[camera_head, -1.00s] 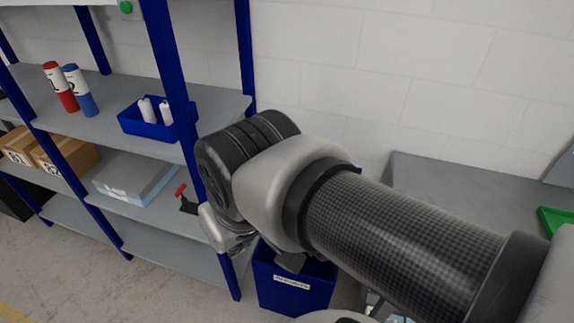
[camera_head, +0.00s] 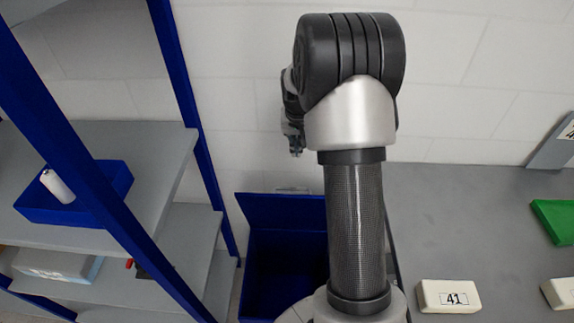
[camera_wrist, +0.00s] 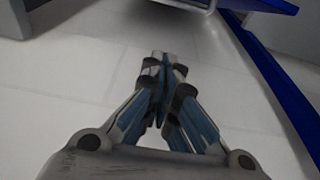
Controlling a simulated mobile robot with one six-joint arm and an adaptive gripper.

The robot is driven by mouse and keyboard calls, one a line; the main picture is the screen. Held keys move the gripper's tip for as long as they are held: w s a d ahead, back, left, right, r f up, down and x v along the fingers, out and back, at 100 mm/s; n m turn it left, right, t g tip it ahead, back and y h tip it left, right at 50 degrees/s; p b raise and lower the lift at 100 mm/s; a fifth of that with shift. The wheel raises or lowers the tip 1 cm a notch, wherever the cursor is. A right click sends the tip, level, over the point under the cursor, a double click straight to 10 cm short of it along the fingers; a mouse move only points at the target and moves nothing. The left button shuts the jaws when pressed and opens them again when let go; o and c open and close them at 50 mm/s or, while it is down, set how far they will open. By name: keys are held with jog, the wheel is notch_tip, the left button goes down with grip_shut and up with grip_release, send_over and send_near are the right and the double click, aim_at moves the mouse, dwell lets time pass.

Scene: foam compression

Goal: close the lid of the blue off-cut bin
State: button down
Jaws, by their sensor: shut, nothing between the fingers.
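The blue off-cut bin (camera_head: 262,305) stands on the floor between the shelf and the grey table in the head view. Its blue lid (camera_head: 280,210) is up, tilted back toward the wall, and the inside shows dark. My arm covers the bin's right part. My gripper (camera_wrist: 162,60) is shut and empty in the wrist view, its fingertips together in front of a pale wall.
A blue-post shelf (camera_head: 125,215) stands at left, holding a blue tray (camera_head: 105,195) with a white bottle (camera_head: 57,186). A blue bar (camera_wrist: 285,100) crosses the wrist view's right side.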

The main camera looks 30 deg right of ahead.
jog(key=s+a+b+x, duration=0.1)
jog(key=s+b+x, duration=0.1)
jog(key=x, duration=1)
jog(key=shift+s+a+f+b, duration=0.4)
jog(key=shift+s+f+b, duration=0.1)
jog(key=shift+b, duration=0.25)
